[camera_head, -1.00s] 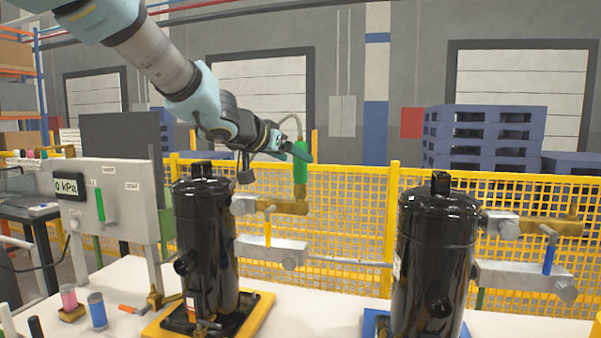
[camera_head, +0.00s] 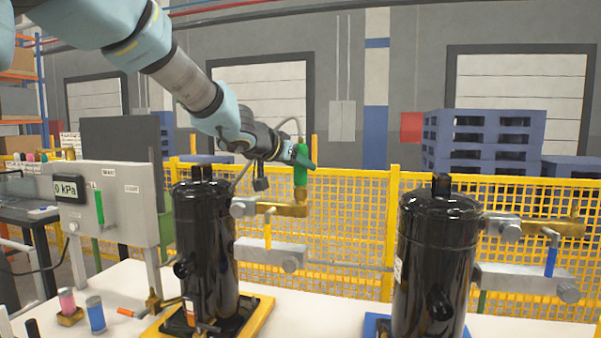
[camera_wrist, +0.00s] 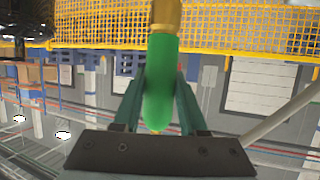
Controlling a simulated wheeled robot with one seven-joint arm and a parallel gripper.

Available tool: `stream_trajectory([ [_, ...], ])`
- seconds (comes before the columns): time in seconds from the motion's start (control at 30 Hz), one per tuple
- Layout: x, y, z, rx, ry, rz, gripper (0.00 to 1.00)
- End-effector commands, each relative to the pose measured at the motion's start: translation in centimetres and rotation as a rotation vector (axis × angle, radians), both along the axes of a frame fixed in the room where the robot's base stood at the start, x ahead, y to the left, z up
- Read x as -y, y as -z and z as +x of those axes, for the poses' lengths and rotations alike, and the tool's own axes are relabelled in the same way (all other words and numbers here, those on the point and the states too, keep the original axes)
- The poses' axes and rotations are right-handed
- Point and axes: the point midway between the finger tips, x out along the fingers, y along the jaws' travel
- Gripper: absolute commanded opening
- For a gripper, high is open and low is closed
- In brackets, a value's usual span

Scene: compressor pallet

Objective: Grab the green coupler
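The green coupler (camera_head: 300,168) stands upright on a brass fitting (camera_head: 289,210) at the upper right of the left black tank (camera_head: 207,240). A thin hose runs at its top. My gripper (camera_head: 306,162) is at the coupler's upper part. In the wrist view the coupler (camera_wrist: 162,85) lies between the two fingers of my gripper (camera_wrist: 162,90), one on each side. The finger ends come very near its sides. I cannot tell whether they press on it. The brass fitting (camera_wrist: 166,15) shows at its far end.
A second black tank (camera_head: 436,255) with its own brass valve (camera_head: 552,227) stands at right. A grey gauge panel (camera_head: 110,205) is at left. A yellow mesh fence (camera_head: 345,210) runs behind the coupler. Small cylinders (camera_head: 95,313) stand on the white table.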

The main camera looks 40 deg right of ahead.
Motion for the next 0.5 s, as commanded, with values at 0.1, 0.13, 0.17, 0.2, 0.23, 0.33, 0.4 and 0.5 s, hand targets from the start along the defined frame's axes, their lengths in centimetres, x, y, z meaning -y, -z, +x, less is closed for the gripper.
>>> stream_trajectory([
  [0.1,-0.01,0.0,0.0,0.0,0.0,0.0,0.25],
  [0.13,-0.01,0.0,0.0,0.0,0.0,0.0,0.21],
  [0.17,-0.01,0.01,0.0,0.0,0.0,0.0,0.18],
  [0.2,-0.01,0.01,0.0,0.0,0.0,0.0,0.14],
  [0.23,-0.01,0.01,0.0,0.0,0.0,0.0,0.1],
  [0.33,-0.01,0.01,0.0,0.0,0.0,0.0,0.0],
  [0.4,-0.01,0.01,0.0,0.0,0.0,0.0,0.0],
  [0.5,-0.02,0.01,0.01,0.0,0.0,0.0,0.0],
])
